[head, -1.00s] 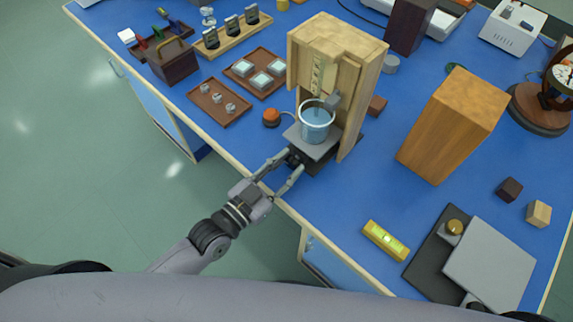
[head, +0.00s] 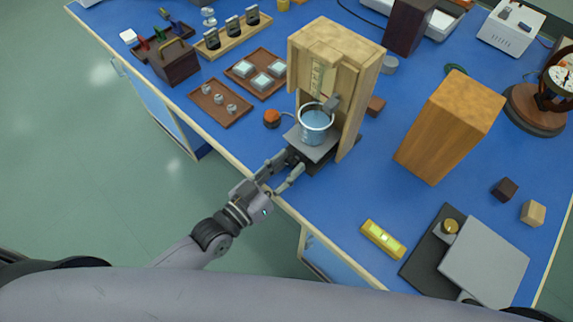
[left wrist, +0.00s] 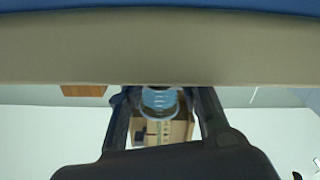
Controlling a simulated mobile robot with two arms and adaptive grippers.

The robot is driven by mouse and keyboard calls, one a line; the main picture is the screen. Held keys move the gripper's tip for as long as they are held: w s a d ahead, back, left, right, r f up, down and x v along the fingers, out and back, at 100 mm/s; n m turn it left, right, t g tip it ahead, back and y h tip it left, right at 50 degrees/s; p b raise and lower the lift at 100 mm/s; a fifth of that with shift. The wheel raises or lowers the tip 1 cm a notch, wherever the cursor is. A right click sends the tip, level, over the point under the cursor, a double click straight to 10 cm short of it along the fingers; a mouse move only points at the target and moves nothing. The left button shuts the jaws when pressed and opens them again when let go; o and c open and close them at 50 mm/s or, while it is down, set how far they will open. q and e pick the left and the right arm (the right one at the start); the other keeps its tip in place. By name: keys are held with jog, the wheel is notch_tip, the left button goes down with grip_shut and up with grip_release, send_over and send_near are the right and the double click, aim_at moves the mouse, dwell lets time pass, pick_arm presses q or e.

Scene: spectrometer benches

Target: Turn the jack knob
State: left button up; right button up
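The jack (head: 318,152) has a grey top plate and a dark base. It stands at the front edge of the blue bench, with a glass beaker of blue liquid (head: 316,124) on its plate. The dark jack knob (head: 292,158) faces the front edge and is partly hidden by the fingers. My left gripper (head: 290,166) reaches in from the left with its fingers apart, one on each side of the knob; contact cannot be told. In the left wrist view the fingers (left wrist: 165,105) are spread, with the beaker (left wrist: 160,98) seen between them. My right gripper is not in view.
A wooden housing (head: 350,75) stands behind the beaker. An orange-topped button (head: 272,118) and a tray of small weights (head: 220,103) are to the left. A wooden block (head: 448,125), a yellow level (head: 384,240) and a grey plate (head: 485,262) are to the right.

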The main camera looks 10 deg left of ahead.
pick_arm(q)
jog(key=o, duration=0.3)
jog(key=shift+o, duration=0.2)
jog(key=v, duration=1.2)
jog(key=shift+f, duration=0.1)
